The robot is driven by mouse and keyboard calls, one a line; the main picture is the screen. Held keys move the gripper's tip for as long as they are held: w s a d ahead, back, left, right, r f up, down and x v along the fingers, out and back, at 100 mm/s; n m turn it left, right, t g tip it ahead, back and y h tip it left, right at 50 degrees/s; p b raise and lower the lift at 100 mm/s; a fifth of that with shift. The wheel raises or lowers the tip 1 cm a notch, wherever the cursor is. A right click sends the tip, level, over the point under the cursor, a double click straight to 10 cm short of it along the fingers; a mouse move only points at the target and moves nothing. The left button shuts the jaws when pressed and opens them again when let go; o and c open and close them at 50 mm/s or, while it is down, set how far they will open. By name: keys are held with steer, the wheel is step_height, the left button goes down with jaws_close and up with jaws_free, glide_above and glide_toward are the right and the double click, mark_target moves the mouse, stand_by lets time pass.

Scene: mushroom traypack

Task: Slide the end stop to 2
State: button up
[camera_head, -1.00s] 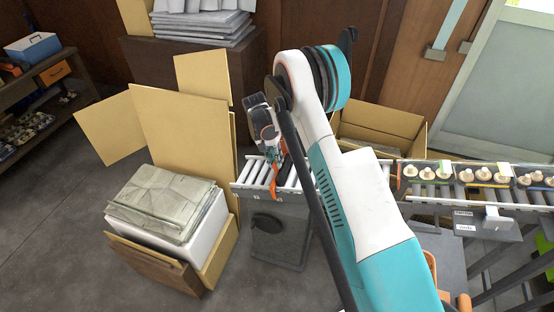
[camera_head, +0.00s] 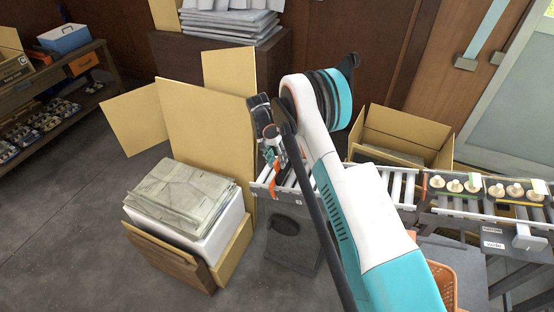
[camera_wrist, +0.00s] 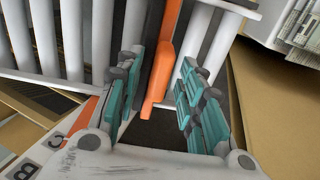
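The orange end stop (camera_wrist: 164,62) is a long bar lying across the rollers in the wrist view. Its rounded lower end lies between my gripper's teal finger pads. My gripper (camera_wrist: 160,98) is open, with one pad on each side of the bar. The left pad looks close to the bar, and a clear gap shows to the right pad; I cannot tell whether either touches. In the head view, my gripper (camera_head: 272,158) is over the left end of the roller conveyor (camera_head: 292,178). My arm hides part of the conveyor there.
A plate with letter marks (camera_wrist: 42,155) lies at lower left in the wrist view. A carton with grey sheets (camera_head: 185,197) stands left of the conveyor. Mushroom trays (camera_head: 455,187) sit on the conveyor at right. An open carton (camera_head: 405,135) stands behind it.

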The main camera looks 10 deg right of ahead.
steer(key=v, duration=1.2)
stand_by(0.3)
steer(key=s+d+r+n+t+y, duration=0.1)
steer(key=s+d+r, duration=0.1)
steer(key=s+r, duration=0.45)
steer(key=s+d+r+n+t, duration=0.15)
steer(key=s+r, duration=0.25)
steer(key=r, duration=0.6)
steer(key=s+d+r+n+t+y, duration=0.1)
steer(key=s+d+r+t, duration=0.1)
steer(key=s+r, duration=0.45)
steer(key=s+d+r+n+t, duration=0.2)
steer(key=s+r, duration=0.3)
steer(key=s, duration=0.6)
steer(key=s+f+n+t, duration=0.1)
steer(key=s+f, duration=0.3)
steer(key=s, duration=0.9)
steer(key=shift+d+t+y, duration=0.3)
steer(key=shift+d+t, duration=0.1)
steer(key=shift+t, duration=0.35)
